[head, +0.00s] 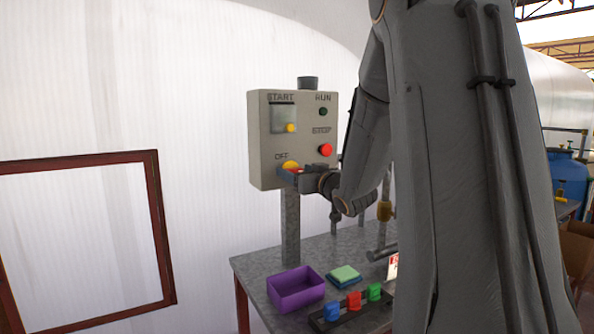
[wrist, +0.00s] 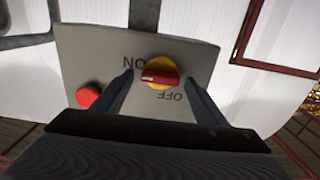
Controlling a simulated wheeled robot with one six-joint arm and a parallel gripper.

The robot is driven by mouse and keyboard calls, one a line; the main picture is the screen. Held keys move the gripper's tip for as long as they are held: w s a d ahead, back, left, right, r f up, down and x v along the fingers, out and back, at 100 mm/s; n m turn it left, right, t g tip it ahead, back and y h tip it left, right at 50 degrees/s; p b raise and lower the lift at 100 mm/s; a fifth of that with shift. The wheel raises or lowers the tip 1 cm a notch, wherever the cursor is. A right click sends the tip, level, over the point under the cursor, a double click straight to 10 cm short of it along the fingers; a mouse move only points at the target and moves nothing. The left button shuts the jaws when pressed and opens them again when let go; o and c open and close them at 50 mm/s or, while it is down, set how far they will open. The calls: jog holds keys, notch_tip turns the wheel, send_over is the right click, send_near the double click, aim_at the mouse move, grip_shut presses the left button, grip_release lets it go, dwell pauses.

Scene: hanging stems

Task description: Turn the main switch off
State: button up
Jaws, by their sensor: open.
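The main switch (wrist: 160,74) is a red knob on a round yellow plate, low on the grey control box (head: 262,140). In the wrist view the box is upside down, with ON and OFF printed beside the plate. The red handle lies roughly level, its pale end toward the left, nearer ON. In the head view my gripper (head: 293,171) is at the switch and partly covers it. In the wrist view my gripper (wrist: 160,90) is open, with one dark finger on each side of the knob. I cannot tell whether the fingers touch it.
The red STOP button (head: 325,150) and a covered yellow START button (head: 290,128) are on the same box. Below, the metal table (head: 262,266) bears a purple bin (head: 295,289), a sponge (head: 343,276) and a rack with coloured clips (head: 354,300). A red-framed panel (head: 154,200) is at left.

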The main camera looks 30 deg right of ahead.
jog(key=shift+w, duration=0.25)
jog(key=c, duration=1.1)
jog(key=shift+o, duration=0.2)
